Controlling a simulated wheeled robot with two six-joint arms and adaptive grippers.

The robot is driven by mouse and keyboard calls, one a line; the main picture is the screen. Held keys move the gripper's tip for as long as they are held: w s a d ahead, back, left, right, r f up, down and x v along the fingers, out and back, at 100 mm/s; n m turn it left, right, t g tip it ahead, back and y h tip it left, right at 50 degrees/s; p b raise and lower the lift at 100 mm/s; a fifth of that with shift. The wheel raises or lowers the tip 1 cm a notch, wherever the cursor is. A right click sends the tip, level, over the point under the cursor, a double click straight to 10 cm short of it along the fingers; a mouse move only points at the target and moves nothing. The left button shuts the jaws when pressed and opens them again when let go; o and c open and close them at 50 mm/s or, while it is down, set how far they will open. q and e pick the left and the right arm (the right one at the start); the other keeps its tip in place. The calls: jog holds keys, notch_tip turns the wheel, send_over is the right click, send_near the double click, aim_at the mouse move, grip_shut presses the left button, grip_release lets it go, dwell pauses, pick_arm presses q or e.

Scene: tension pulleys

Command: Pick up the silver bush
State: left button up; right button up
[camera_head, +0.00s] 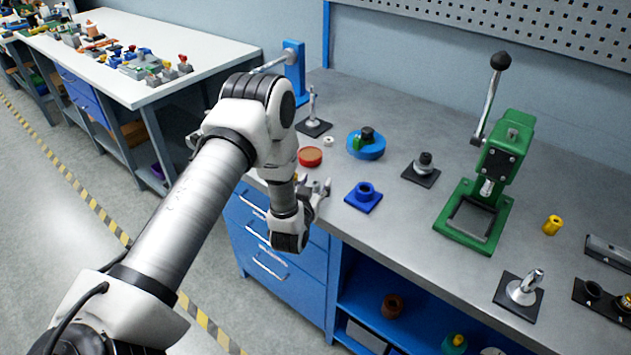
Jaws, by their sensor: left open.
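My left gripper (316,187) is at the front edge of the grey workbench (400,231), with its fingers apart and nothing seen between them. A small pale ring (329,141) lies on the bench above it in the picture, beside a red round dish (310,156). Another shiny silver part stands on a black plate (523,290) at the lower right. I cannot tell for sure which of these is the silver bush. The right gripper is not in view.
A blue part on a blue plate (364,196) is just right of my gripper. A blue round tray (366,146) holds dark and green parts. A green lever press (490,185) and a yellow part (552,225) stand at right. Bare bench lies between the plates.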

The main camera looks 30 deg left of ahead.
aim_at(316, 184)
pick_arm(q)
jog(key=shift+w+f, duration=0.3)
jog(key=shift+w, duration=0.15)
jog(key=shift+s+r, duration=0.15)
jog(key=shift+s, duration=0.05)
grip_shut()
jog(key=shift+w+r, duration=0.1)
jog(key=shift+r, duration=0.25)
jog(key=r+b, duration=0.1)
jog(key=r, duration=0.1)
jog(key=shift+s+d+r+b, duration=0.1)
jog(key=shift+s+r+b, duration=0.15)
jog(key=shift+r+b, duration=0.1)
jog(key=d+b+v, duration=0.2)
jog(key=v, duration=1.3)
jog(key=shift+d+f+b, duration=0.2)
jog(key=shift+f+b, duration=0.05)
jog(key=shift+b, duration=0.1)
